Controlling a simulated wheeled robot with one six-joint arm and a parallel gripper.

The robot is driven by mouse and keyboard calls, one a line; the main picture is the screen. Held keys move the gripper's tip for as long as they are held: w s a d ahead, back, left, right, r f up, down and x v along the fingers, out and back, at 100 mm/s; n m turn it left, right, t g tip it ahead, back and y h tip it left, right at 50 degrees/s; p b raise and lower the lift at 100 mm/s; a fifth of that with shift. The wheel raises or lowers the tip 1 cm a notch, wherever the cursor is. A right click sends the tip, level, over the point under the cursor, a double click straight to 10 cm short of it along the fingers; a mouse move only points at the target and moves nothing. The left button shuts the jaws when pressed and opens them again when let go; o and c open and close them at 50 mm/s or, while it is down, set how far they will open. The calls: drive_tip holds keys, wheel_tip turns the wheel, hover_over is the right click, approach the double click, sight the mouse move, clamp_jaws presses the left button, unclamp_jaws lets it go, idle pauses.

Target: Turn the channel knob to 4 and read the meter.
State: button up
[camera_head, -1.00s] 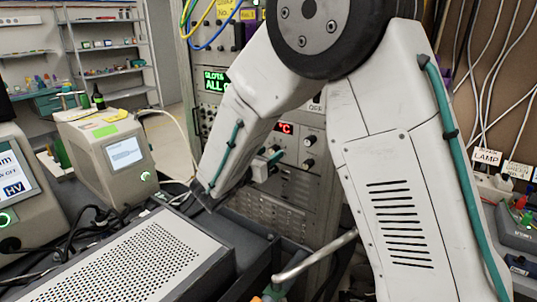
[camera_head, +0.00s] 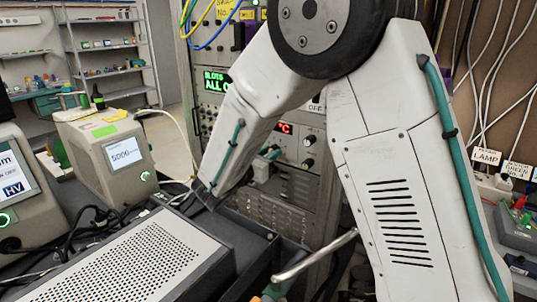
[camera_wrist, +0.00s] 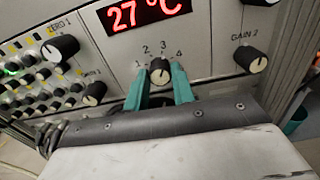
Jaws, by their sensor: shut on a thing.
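The channel knob (camera_wrist: 160,68) is a small black knob with a pale face, below a red readout (camera_wrist: 146,12) of 27 °C in the wrist view. The marks 1, 2, 3 and a partly unclear one that looks like 4 stand around it. My gripper (camera_wrist: 159,82) has its teal fingers on both sides of the knob and is shut on it. The knob's pointer seems to face up, near 3, but I cannot tell exactly. In the head view my gripper (camera_head: 272,157) is at the rack panel, and the knob is hidden there.
The GAIN 2 knob (camera_wrist: 258,64) is to the right, and other knobs (camera_wrist: 62,48) are to the left. A beige box (camera_head: 75,150) with a lit screen (camera_head: 124,153) stands left of my arm. A perforated grey case (camera_head: 150,250) fills the front left.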

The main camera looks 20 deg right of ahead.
drive_tip(key=shift+m, duration=3.9)
drive_tip(key=o, duration=1)
drive_tip(key=shift+a, duration=0.1)
drive_tip(key=v, duration=0.7)
drive_tip(key=shift+s+a, duration=0.25)
drive_tip(key=shift+s, duration=0.1)
